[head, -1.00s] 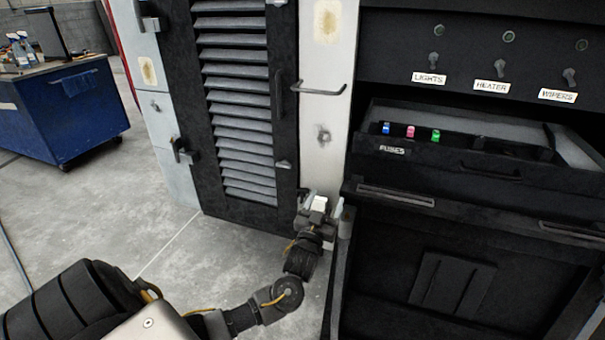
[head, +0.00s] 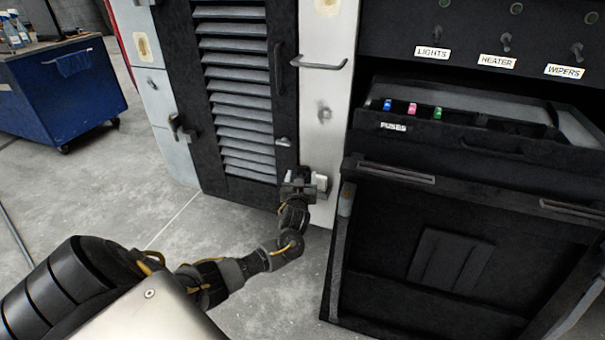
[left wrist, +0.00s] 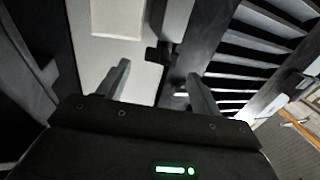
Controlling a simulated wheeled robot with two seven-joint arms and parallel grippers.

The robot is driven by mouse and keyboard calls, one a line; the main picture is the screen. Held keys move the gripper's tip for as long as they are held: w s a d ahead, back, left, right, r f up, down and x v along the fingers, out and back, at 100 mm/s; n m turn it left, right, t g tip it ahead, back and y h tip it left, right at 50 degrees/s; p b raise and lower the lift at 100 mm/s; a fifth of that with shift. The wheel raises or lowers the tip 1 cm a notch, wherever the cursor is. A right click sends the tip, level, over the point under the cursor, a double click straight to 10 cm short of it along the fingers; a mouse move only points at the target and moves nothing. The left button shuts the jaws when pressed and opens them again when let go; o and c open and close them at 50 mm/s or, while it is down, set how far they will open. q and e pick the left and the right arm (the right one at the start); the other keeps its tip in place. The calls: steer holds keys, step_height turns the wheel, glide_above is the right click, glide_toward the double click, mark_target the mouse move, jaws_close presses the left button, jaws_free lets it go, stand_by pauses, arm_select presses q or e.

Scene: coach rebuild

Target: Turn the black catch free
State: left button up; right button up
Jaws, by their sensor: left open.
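My left gripper (head: 301,180) is open at the lower right corner of the black louvred door (head: 198,150). In the left wrist view its two fingers (left wrist: 159,76) stand apart with nothing held between them. A small black piece, which looks like the black catch (left wrist: 158,55), shows just beyond and between the fingertips, beside a grey bar. I cannot tell whether a finger touches it. In the head view the gripper hides this spot. My right gripper is not in view.
A pale post (head: 325,115) with a bar handle (head: 318,66) stands right of the door. Further right are a black fuse drawer (head: 490,150) and a dark open panel (head: 450,265). A blue cart (head: 65,95) stands far left. The floor between is clear.

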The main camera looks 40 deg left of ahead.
mark_target(302, 168)
arm_select(q)
steer(key=shift+x, duration=1.7)
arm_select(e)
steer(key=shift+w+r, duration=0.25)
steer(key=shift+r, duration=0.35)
arm_select(q)
steer(key=c, duration=1)
steer(key=shift+s+a+r+m+t+h, duration=0.1)
steer(key=shift+a+m+t+h, duration=0.1)
steer(key=shift+m+t+h, duration=0.15)
steer(key=shift+a+m+t+h, duration=0.1)
steer(key=shift+m+t+h, duration=0.35)
steer(key=shift+m+h, duration=0.5)
steer(key=shift+t+h, duration=0.3)
steer(key=shift+h, duration=0.5)
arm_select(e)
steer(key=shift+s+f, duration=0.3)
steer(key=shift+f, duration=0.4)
arm_select(q)
steer(key=o, duration=1)
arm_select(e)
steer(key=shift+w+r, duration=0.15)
arm_select(q)
steer(key=shift+s, duration=0.1)
